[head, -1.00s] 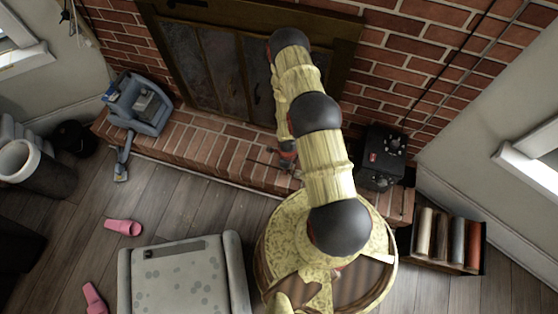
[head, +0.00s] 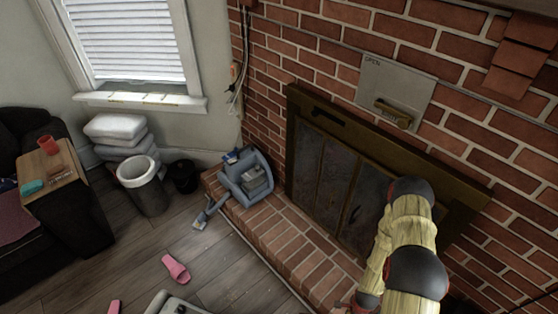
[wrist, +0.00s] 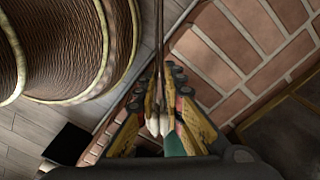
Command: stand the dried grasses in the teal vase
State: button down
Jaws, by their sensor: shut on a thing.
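In the wrist view my gripper (wrist: 159,82) is shut on the thin stems of the dried grasses (wrist: 158,35). The stems run up and out of the top of the picture. Pale, soft-looking tips show between the fingers, close to the camera. A teal patch (wrist: 174,144) shows beside them; I cannot tell what it belongs to. In the head view my arm is at the lower right, over the brick hearth, and the held grasses cannot be made out. A small teal object (head: 32,187) lies on the side table (head: 62,164) at the far left; I cannot identify it as the vase.
The brick hearth (head: 275,232) runs before the fireplace doors (head: 326,184). A blue-grey caddy (head: 247,176) stands on its left end. A bin (head: 142,188) and stacked cushions (head: 117,132) stand under the window. A red cup (head: 46,145) is on the side table. Pink slippers (head: 176,268) lie on the floor.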

jog(key=w+a+r+n, duration=0.4)
jog(key=w+r+n, duration=0.2)
jog(key=r, duration=0.7)
jog(key=w+a+r+n, duration=0.4)
jog(key=w+r+n, duration=0.3)
jog(key=r, duration=0.6)
jog(key=w+a+r+n, duration=0.4)
jog(key=w+r+n, duration=0.3)
jog(key=r, duration=0.6)
jog(key=shift+w+a, duration=0.4)
jog(key=shift+w, duration=0.5)
